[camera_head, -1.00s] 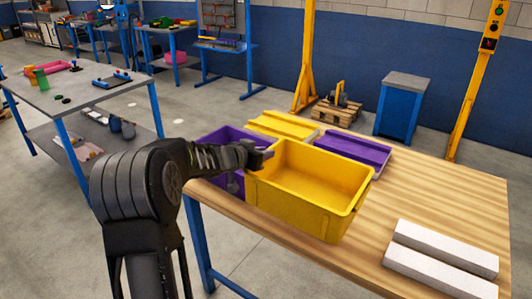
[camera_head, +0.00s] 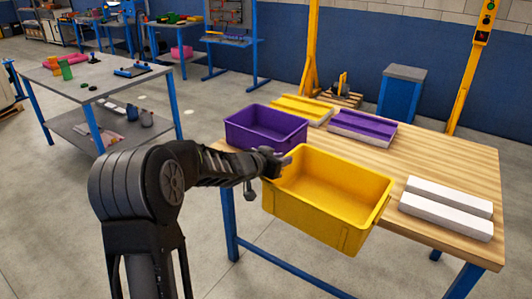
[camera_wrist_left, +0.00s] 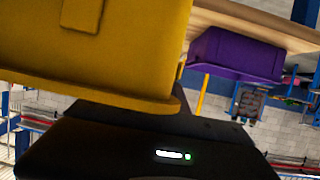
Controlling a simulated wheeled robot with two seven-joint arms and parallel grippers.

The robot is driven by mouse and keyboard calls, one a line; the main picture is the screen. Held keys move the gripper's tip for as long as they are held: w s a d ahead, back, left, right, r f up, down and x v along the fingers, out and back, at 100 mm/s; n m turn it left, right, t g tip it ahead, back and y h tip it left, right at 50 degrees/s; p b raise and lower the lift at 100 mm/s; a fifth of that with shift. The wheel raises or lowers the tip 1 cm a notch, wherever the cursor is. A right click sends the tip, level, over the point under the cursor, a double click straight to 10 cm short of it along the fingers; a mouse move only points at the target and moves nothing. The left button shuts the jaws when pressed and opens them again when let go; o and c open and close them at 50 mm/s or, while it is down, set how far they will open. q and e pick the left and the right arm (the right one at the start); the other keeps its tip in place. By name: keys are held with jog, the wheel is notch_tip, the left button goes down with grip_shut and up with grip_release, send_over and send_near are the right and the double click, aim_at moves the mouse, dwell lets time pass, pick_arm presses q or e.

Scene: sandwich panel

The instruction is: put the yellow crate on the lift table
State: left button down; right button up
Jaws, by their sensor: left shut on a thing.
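The yellow crate (camera_head: 318,208) is empty and held at its left rim by my left gripper (camera_head: 284,163), which is shut on it. The crate is in front of the wooden table's near edge, at about table height, and looks roughly level. In the left wrist view the yellow crate (camera_wrist_left: 90,50) fills the upper left, close to the dark gripper body (camera_wrist_left: 150,145); the fingertips are hidden there. I cannot make out a lift table for certain. My right gripper is not in view.
A purple crate (camera_head: 265,128) stands on the wooden table (camera_head: 440,150). Yellow (camera_head: 302,108) and purple (camera_head: 362,125) ribbed panels lie behind. A grey workbench (camera_head: 90,85) stands left, with clear floor between. A blue cabinet (camera_head: 401,95) stands behind.

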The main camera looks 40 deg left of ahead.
aim_at(336, 237)
pick_arm(q)
jog(key=d+f, duration=0.2)
jog(key=d, duration=0.2)
jog(key=s+d+f, duration=0.1)
jog(key=d+f, duration=0.1)
jog(key=d, duration=0.3)
jog(key=d+f, duration=0.2)
jog(key=d, duration=0.2)
jog(key=shift+s+d+f, duration=0.25)
jog(key=shift+d, duration=0.05)
jog(key=s+d+f, duration=0.1)
jog(key=d+f, duration=0.1)
jog(key=s+d+f, duration=0.2)
jog(key=d, duration=0.1)
jog(key=s+d+f, duration=0.2)
jog(key=d, duration=0.1)
jog(key=shift+d+f, duration=0.1)
jog(key=shift+f, duration=0.05)
jog(key=shift+s+d+f, duration=0.2)
jog(key=shift+s+d, duration=0.05)
jog(key=shift+s, duration=0.1)
